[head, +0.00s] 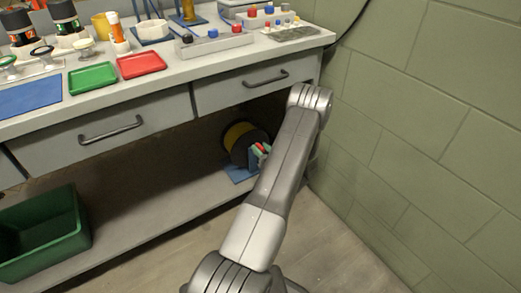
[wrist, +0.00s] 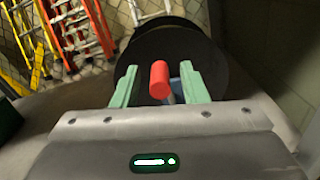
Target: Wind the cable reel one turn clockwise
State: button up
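The cable reel (head: 240,137), with a black flange and a yellow drum, stands on the shelf under the workbench on a blue base (head: 238,172). In the wrist view its black flange (wrist: 196,48) faces me, and a red crank handle (wrist: 159,79) sticks out toward me. My gripper (wrist: 157,74) is open, with one green finger on each side of the red handle. Gaps show between the handle and both fingers. In the head view my gripper (head: 260,152) is at the front of the reel, and my arm hides part of it.
The bench drawers (head: 255,87) are above the reel. A green bin (head: 45,235) stands at the lower left. A block wall (head: 430,130) is close on the right. The shelf (head: 150,205) between bin and reel is clear. Ladders (wrist: 75,30) show behind in the wrist view.

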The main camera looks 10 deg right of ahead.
jog(key=shift+w+a, duration=0.2)
jog(key=shift+w, duration=0.3)
grip_shut()
jog(key=shift+s+d, duration=0.1)
